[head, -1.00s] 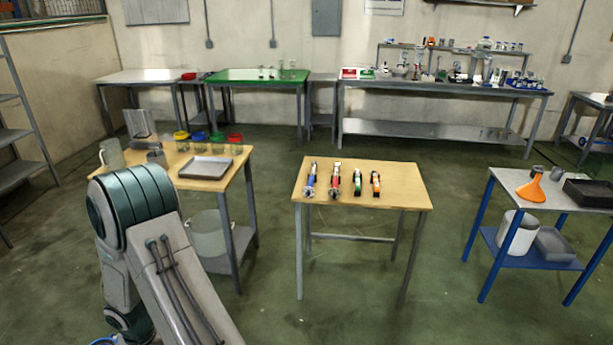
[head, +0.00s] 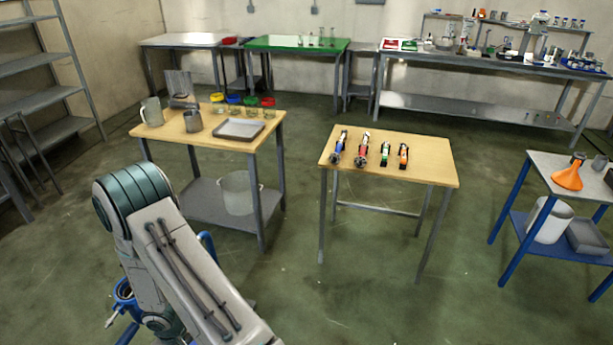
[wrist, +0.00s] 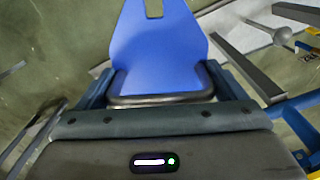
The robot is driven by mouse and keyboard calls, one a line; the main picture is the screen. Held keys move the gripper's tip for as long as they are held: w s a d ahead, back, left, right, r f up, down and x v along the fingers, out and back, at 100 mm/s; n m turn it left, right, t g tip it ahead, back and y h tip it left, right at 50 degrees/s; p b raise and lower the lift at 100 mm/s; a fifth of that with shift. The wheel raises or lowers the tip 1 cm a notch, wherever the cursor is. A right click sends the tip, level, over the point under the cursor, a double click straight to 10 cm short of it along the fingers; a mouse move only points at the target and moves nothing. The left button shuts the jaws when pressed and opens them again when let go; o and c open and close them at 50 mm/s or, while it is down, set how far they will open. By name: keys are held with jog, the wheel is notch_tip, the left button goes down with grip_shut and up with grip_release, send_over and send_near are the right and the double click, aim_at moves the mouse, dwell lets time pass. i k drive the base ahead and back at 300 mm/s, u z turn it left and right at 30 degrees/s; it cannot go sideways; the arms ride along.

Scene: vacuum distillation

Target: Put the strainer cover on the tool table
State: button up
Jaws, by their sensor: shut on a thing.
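A flat blue piece with a slot (wrist: 158,50), which looks like the strainer cover, is held in front of my gripper (wrist: 160,97) in the wrist view. My gripper is shut on it, and its body hides the near end. In the head view my arm covers the lower left, and my gripper cannot be made out there. The wooden tool table (head: 435,175) stands in the middle of the head view. It bears a blue tool (head: 339,146), a red tool (head: 363,148), a green one (head: 385,152) and an orange one (head: 403,156), mostly on its left half.
A wooden table (head: 165,130) on the left holds jars, mugs and a grey tray (head: 239,129). A blue-legged cart (head: 520,227) with an orange funnel (head: 568,175) stands at right. Open green floor lies between the tables. The tool table's right side is bare.

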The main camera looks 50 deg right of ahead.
aim_at(433, 156)
jog(key=k, duration=0.8)
jog(key=z, duration=3.85)
jog(key=i, duration=2.9)
jog(key=z, duration=0.05)
